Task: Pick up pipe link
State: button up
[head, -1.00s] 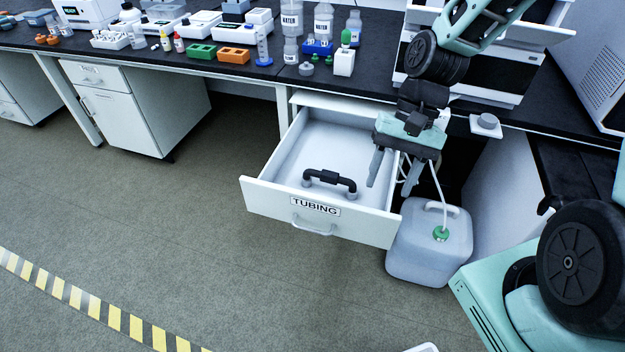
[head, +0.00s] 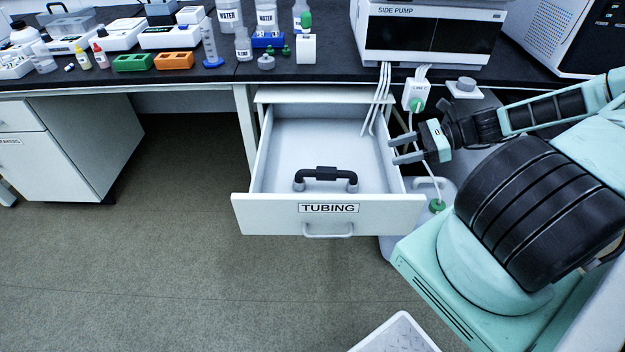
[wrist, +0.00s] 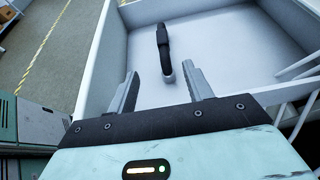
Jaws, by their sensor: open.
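The pipe link (head: 325,175) is a black bar with bent grey-tipped ends and a raised block in its middle. It lies in the open drawer labelled TUBING (head: 412,205), near the front panel. In the wrist view the pipe link (wrist: 163,48) shows beyond and between the fingertips, with a gap to them. My gripper (head: 393,151) is open and empty at the drawer's right side, pointing left, apart from the pipe link. In the wrist view my gripper's two fingers (wrist: 160,77) are spread apart.
White tubes (head: 377,100) hang at the drawer's back right. A jug (head: 388,248) stands on the floor right of the drawer. The bench top (head: 330,72) above carries bottles, a green block (head: 134,63) and the side pump (head: 430,35).

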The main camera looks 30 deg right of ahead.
aim_at(329, 169)
jog(key=b+x, duration=0.1)
jog(key=x, duration=0.7)
jog(key=b+x, duration=0.1)
jog(key=x, duration=0.8)
jog(key=shift+w+d+f, duration=0.15)
jog(key=shift+w, duration=0.1)
grip_shut()
